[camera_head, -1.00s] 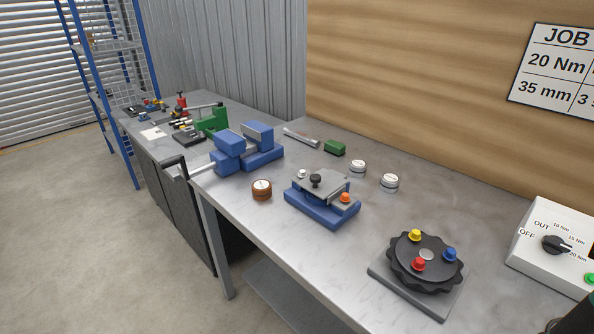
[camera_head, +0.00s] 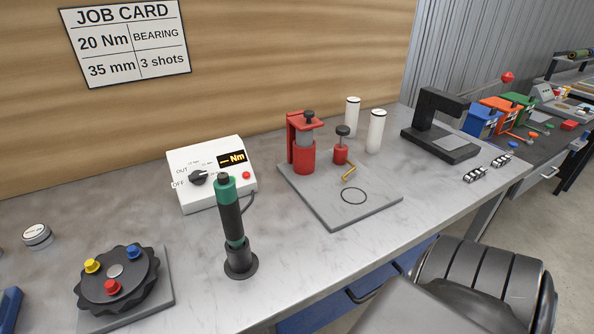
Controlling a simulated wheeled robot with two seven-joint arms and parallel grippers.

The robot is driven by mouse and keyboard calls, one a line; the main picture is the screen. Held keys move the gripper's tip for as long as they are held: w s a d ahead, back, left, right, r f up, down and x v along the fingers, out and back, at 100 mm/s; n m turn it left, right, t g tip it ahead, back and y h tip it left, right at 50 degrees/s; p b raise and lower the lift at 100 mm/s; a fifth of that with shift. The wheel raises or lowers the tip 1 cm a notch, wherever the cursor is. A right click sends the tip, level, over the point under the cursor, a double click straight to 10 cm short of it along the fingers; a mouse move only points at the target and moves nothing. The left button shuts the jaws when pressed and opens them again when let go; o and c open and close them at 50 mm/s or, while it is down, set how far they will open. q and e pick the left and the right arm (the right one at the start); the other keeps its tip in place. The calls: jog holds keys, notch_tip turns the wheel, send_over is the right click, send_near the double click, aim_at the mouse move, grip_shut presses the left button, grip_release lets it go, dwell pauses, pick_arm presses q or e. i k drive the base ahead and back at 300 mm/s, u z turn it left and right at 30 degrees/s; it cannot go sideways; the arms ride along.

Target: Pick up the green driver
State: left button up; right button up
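The green driver (camera_head: 230,212) stands upright in a round black base stand (camera_head: 240,262) on the grey workbench, left of the picture's middle. It has a dark body with a green band near its top and a dark cap. A dark cable runs behind it towards the white controller box (camera_head: 212,172). Nothing is touching the driver.
A black dial (camera_head: 118,280) with coloured knobs stands left of the driver. A grey plate (camera_head: 335,205) with red fixtures (camera_head: 303,150) lies to its right. White cylinders (camera_head: 375,131) and a black press-like frame (camera_head: 440,125) stand farther right. Bench between driver and plate is clear.

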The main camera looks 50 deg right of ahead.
aim_at(225, 187)
jog(key=u, duration=1.8)
jog(key=k, duration=2.1)
jog(key=z, duration=2.45)
